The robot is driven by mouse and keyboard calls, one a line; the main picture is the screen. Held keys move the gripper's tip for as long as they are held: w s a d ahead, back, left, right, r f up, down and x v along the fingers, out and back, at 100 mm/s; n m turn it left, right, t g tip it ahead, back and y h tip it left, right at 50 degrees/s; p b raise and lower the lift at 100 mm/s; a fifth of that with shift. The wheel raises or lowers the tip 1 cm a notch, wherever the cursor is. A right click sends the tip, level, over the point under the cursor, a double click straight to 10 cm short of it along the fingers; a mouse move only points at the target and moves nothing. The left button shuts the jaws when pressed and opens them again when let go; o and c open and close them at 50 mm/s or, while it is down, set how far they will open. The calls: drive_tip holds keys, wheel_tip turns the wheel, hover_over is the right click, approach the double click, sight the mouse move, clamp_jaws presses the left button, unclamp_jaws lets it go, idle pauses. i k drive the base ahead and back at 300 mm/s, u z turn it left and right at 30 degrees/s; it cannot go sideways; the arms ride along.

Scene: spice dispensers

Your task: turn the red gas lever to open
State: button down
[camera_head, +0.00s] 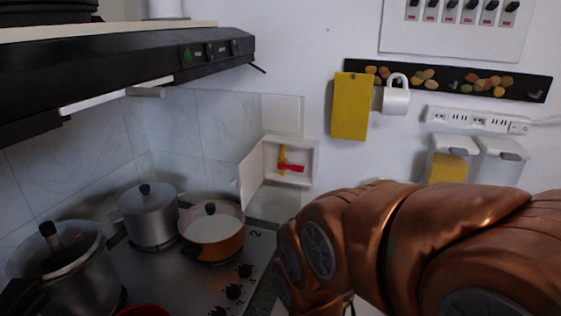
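The red gas lever (291,168) is inside a small white wall box (310,150) in the middle of the view. The lever points to the right, roughly level, across a yellow upright pipe (282,154). The box's white door (251,178) stands open to the left. My copper-coloured arm fills the lower right, to the right of and below the box. My gripper is not clearly seen; it is hidden behind the arm or out of the frame. Nothing is seen touching the lever.
A stove (180,280) with an orange pan (214,238) and pots (148,215) stands at lower left. A black range hood (120,62) hangs above. Spice dispensers (497,165) are on the right wall.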

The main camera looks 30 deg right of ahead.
sight(280, 166)
drive_tip(key=z, duration=0.05)
drive_tip(key=k, duration=1.1)
drive_tip(key=u, duration=0.8)
drive_tip(key=i, duration=0.4)
drive_tip(key=z, duration=0.15)
